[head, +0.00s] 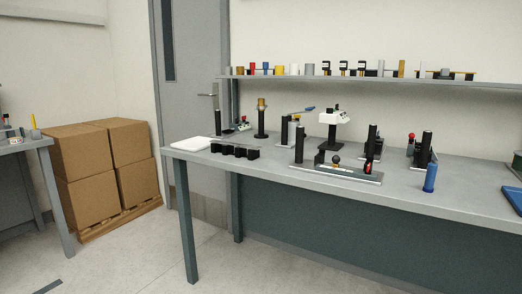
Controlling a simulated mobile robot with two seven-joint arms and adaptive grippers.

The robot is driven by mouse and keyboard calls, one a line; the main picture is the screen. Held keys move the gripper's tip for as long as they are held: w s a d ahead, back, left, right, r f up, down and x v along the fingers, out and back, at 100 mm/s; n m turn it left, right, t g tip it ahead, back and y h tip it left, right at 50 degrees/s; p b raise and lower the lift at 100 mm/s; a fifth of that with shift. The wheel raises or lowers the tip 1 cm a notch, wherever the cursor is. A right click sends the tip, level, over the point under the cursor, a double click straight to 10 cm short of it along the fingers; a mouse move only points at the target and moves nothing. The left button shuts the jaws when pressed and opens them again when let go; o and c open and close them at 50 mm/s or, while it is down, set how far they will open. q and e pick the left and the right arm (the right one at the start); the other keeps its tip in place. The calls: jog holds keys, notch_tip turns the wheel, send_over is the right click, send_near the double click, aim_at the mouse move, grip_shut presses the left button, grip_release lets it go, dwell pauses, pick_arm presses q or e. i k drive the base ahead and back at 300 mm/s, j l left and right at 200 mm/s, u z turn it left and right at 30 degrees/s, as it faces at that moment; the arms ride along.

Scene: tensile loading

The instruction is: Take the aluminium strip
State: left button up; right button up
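I cannot make out an aluminium strip for certain at this distance. A low black rack (235,151) with several blocks stands near the left front of the grey workbench (240,172). Whether it holds any strip is too small to tell. A fixture (335,171) with black posts and a dark ball knob sits on a flat plate at the middle front of the bench. Neither of my grippers is in view.
A white slab (190,143) lies at the bench's left end. A blue bottle (430,178) stands near the front edge, with a blue tray (513,198) at far right. A wall shelf (350,78) holds small items. Cardboard boxes (85,170) stand left; the floor before the bench is clear.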

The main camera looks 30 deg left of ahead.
aim_at(250, 147)
jog(key=i+j+z, duration=0.15)
jog(key=j, duration=0.9)
jog(key=j+z, duration=0.2)
jog(key=j, duration=0.8)
